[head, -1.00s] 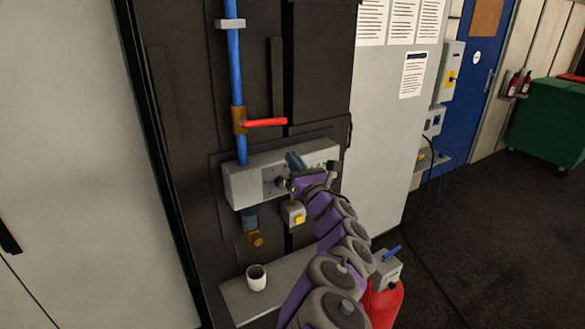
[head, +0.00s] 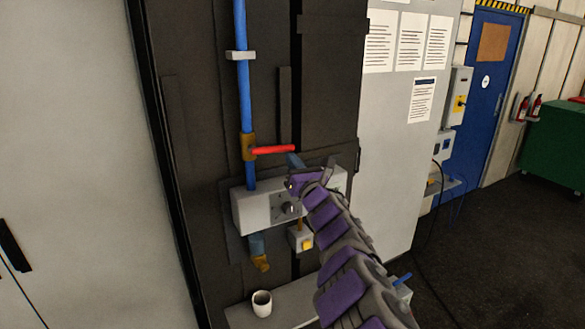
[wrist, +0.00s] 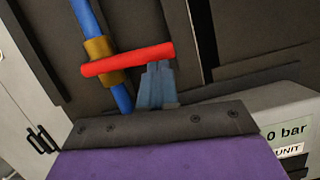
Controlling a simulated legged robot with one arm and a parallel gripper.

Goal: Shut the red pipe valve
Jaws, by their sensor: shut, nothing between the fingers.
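The red valve handle (head: 273,150) sticks out to the right, roughly crosswise to the upright blue pipe (head: 243,95). Its brass valve body (head: 248,146) sits on the pipe. In the wrist view the red handle (wrist: 125,60) runs across the blue pipe (wrist: 86,18) and the brass body (wrist: 98,50). My gripper (head: 294,158) is shut and empty, with its blue-grey fingertips just below the handle's free right end. In the wrist view the fingertips (wrist: 158,72) meet the handle's lower edge; I cannot tell whether they touch it.
A grey wall unit (head: 252,207) with a dial lies directly below the handle, partly hidden by my arm. A white cup (head: 262,303) stands on a shelf (head: 290,310) below. A grey panel with papers (head: 395,130) rises to the right.

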